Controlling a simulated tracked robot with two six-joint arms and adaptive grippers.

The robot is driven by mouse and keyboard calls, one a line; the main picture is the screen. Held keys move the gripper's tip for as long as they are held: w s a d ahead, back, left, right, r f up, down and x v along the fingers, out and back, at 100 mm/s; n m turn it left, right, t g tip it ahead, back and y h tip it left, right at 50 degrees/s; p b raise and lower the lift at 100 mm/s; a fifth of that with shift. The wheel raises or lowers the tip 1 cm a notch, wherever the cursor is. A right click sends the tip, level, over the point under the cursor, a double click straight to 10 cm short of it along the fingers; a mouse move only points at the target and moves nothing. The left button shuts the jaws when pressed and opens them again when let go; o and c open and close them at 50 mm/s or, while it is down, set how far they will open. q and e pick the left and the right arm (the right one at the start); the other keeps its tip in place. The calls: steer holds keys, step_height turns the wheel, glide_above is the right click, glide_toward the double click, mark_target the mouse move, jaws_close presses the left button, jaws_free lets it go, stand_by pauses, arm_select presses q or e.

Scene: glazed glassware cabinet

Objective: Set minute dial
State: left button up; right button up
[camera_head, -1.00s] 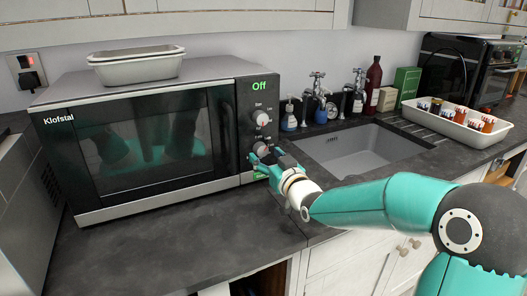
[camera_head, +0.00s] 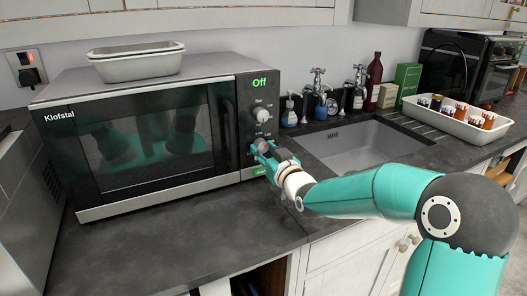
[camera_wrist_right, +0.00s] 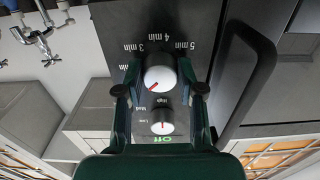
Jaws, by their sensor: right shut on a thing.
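The black and silver microwave (camera_head: 150,150) stands on the counter at left, its display reading Off. Its minute dial (camera_head: 262,145) is the lower knob on the panel. In the right wrist view, upside down, this white dial (camera_wrist_right: 160,72) shows a red pointer line toward the lower left, with 3, 4 and 5 min marks beyond it. My right gripper (camera_head: 266,150) is shut on the minute dial; in the wrist view its fingers (camera_wrist_right: 160,90) flank it. The smaller power dial (camera_wrist_right: 163,121) is free, marked Low to High. My left gripper is not in view.
A door handle (camera_head: 229,130) stands close left of the dials. A sink (camera_head: 355,150) with taps and bottles lies to the right. A white tray of small jars (camera_head: 455,122) stands beyond it. The counter before the microwave is clear.

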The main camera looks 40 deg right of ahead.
steer(key=shift+f+m+b, duration=0.2)
steer(key=shift+m+b, duration=0.3)
steer(key=shift+b, duration=0.5)
steer(key=m+b, duration=0.6)
steer(key=b, duration=0.2)
steer(key=shift+r+m+b, duration=0.15)
steer(key=shift+m+b, duration=0.7)
steer(key=shift+m, duration=0.05)
steer(key=o, duration=1.1)
steer(key=shift+o, duration=0.2)
steer(key=v, duration=1.2)
